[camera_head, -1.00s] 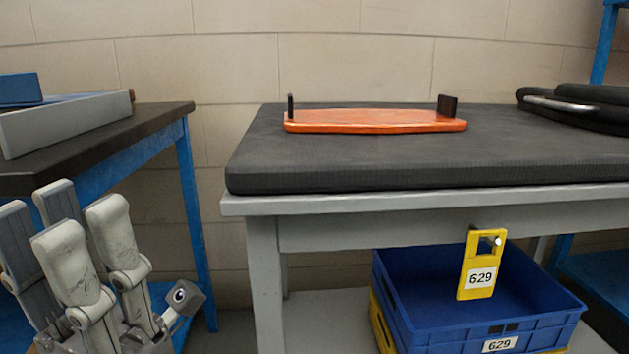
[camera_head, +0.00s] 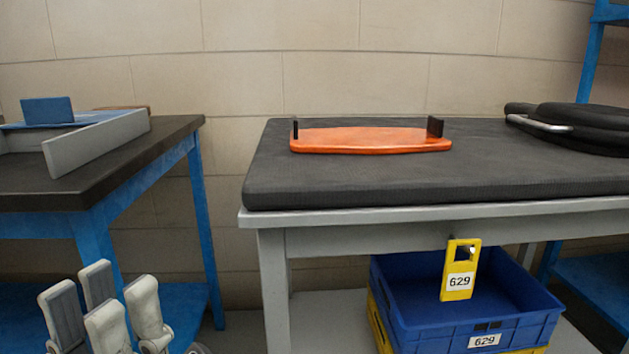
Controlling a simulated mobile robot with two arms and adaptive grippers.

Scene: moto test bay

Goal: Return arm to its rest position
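My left gripper (camera_head: 102,308) shows at the bottom left of the head view, in front of the blue-legged table. Its pale grey fingers point up and stand apart, with nothing between them. Its lower part is cut off by the picture's bottom edge. My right gripper is not in the picture.
An orange board (camera_head: 370,140) with two dark uprights lies on the black-matted bench (camera_head: 350,185). A yellow 629 tag (camera_head: 460,270) hangs above a blue crate (camera_head: 440,320). A grey tray (camera_head: 100,143) sits on the left table (camera_head: 70,190). A black padded item (camera_head: 585,128) lies at right.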

